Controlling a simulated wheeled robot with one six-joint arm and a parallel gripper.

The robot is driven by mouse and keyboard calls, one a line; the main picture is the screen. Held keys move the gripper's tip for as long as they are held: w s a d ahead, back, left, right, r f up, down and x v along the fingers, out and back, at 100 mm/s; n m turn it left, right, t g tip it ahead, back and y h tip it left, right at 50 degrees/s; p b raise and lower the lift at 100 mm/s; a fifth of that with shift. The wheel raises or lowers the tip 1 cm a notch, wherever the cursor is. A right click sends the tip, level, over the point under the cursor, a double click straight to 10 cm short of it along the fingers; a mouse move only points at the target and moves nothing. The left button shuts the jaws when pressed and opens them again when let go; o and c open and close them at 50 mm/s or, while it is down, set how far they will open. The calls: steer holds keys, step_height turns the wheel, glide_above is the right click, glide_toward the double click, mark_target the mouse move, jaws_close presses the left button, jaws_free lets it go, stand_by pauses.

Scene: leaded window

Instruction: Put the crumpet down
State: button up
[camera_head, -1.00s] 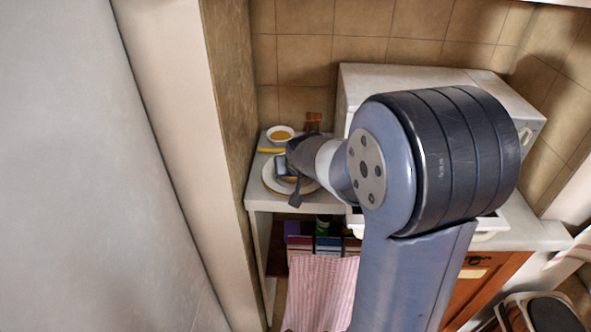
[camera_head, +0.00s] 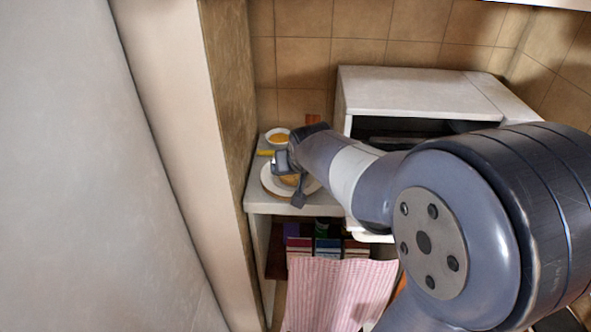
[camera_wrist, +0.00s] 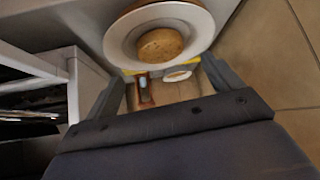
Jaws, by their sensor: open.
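The crumpet (camera_head: 289,180) is a round golden-brown piece lying on a white plate (camera_head: 268,188) at the left end of the counter. In the wrist view the crumpet (camera_wrist: 160,45) sits flat in the middle of the plate (camera_wrist: 116,42), clear of both fingers. My gripper (camera_head: 287,178) is over the plate in the head view and partly covers the crumpet. In the wrist view my gripper (camera_wrist: 166,92) has its two fingers wide apart with nothing between them.
A bowl of orange-yellow content (camera_head: 278,137), a yellow item (camera_head: 265,153) and a reddish-brown item (camera_head: 313,120) stand behind the plate. A white appliance (camera_head: 420,95) is to the right. A wall edge (camera_head: 228,120) rises close on the left.

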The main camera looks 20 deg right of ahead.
steer(key=shift+v, duration=2.75)
steer(key=shift+c, duration=0.4)
